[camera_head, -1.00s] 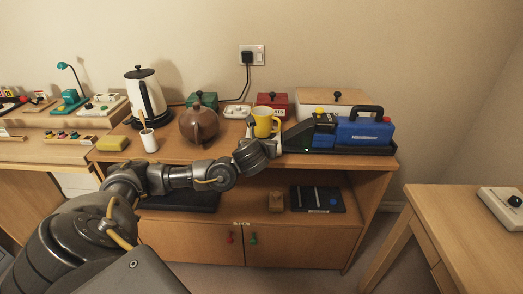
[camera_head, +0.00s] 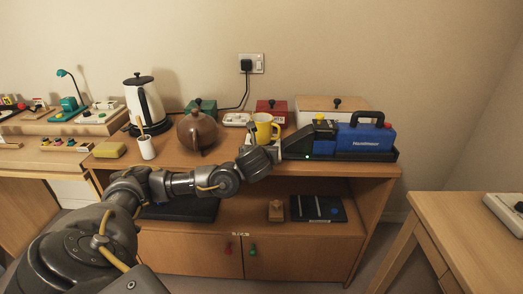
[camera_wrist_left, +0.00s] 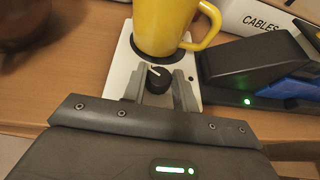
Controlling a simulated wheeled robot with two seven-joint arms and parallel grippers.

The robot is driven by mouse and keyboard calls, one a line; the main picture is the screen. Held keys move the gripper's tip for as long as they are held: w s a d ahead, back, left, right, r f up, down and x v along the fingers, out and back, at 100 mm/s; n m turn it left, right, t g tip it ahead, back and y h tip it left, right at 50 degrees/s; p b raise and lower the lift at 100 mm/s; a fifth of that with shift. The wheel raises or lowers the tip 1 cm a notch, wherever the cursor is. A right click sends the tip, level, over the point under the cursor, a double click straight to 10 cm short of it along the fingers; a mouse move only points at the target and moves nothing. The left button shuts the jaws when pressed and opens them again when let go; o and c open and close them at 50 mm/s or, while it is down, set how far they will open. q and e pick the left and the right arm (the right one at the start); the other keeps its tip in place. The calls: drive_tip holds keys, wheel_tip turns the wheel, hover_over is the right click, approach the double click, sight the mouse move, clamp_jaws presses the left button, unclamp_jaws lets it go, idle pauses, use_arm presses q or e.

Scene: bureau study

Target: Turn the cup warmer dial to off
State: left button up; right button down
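The cup warmer is a white plate (camera_wrist_left: 122,72) with a dark round pad, and a yellow mug (camera_wrist_left: 163,25) stands on the pad. Its black dial (camera_wrist_left: 158,78) with a pale pointer line is on the near part of the plate. My left gripper (camera_wrist_left: 160,92) is open, with one finger on each side of the dial and small gaps visible; whether either finger touches it I cannot tell. In the head view the mug (camera_head: 263,128) is just beyond my left gripper (camera_head: 253,138), which largely hides the warmer. My right gripper is not in view.
A black device with a green light (camera_head: 300,144) and a blue toolbox (camera_head: 365,138) stand close on the right. A brown teapot (camera_head: 197,131) stands to the left. A red box (camera_head: 271,108) and a cables box (camera_head: 318,106) are behind. Open shelf space lies below.

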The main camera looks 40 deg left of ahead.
use_arm(q)
drive_tip(key=o, duration=0.4)
drive_tip(key=shift+a, duration=0.1)
drive_tip(key=shift+o, duration=0.2)
drive_tip(key=shift+s+d+r, duration=0.2)
drive_tip(key=shift+s+d, duration=0.15)
drive_tip(key=shift+s, duration=0.05)
drive_tip(key=v, duration=0.3)
drive_tip(key=shift+s+b, duration=0.15)
drive_tip(key=shift+b, duration=0.2)
drive_tip(key=v, duration=0.6)
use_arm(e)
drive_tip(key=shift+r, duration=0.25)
use_arm(q)
drive_tip(key=shift+s+d+r, duration=0.1)
drive_tip(key=shift+s, duration=0.05)
